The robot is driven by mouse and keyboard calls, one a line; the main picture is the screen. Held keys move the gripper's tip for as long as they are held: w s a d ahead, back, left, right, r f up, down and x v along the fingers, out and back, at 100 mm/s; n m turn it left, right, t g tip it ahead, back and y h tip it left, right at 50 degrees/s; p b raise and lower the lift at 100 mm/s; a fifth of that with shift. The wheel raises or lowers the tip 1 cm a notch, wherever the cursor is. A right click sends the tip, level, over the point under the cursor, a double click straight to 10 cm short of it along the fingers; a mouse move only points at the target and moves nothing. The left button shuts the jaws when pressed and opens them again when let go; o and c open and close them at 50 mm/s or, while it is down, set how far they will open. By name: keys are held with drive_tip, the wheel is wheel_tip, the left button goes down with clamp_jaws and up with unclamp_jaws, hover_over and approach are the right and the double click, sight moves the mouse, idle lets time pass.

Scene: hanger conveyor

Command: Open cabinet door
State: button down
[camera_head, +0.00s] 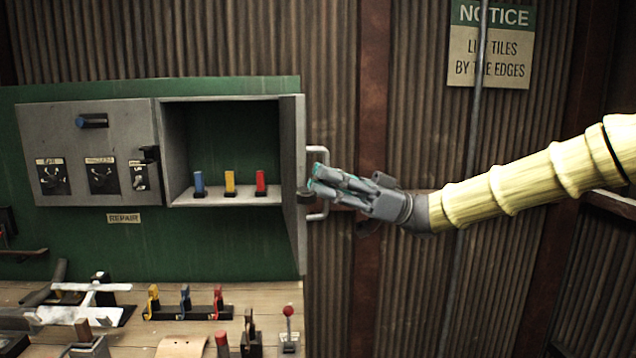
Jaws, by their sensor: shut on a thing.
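The grey cabinet (177,196) is on the green back panel, and its door (293,170) stands swung out at the cabinet's right side, seen nearly edge-on. The cabinet's inside shows, with a blue, a yellow and a red peg-like piece on its bottom shelf. A pale bracket-shaped handle (321,154) sticks out from the door's right face. My gripper (314,184) reaches in from the right and is shut on this handle near its middle. The fingers hide part of the handle.
A grey panel (92,150) with switches adjoins the cabinet on the left. Below, a wooden workbench (250,297) holds tools, a rack of coloured pieces (186,305) and a red-knobbed lever (288,325). A notice sign (490,45) hangs at upper right. Corrugated wall stands behind my arm.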

drive_tip(key=c, duration=1.8)
unclamp_jaws()
drive_tip(key=v, duration=1.2)
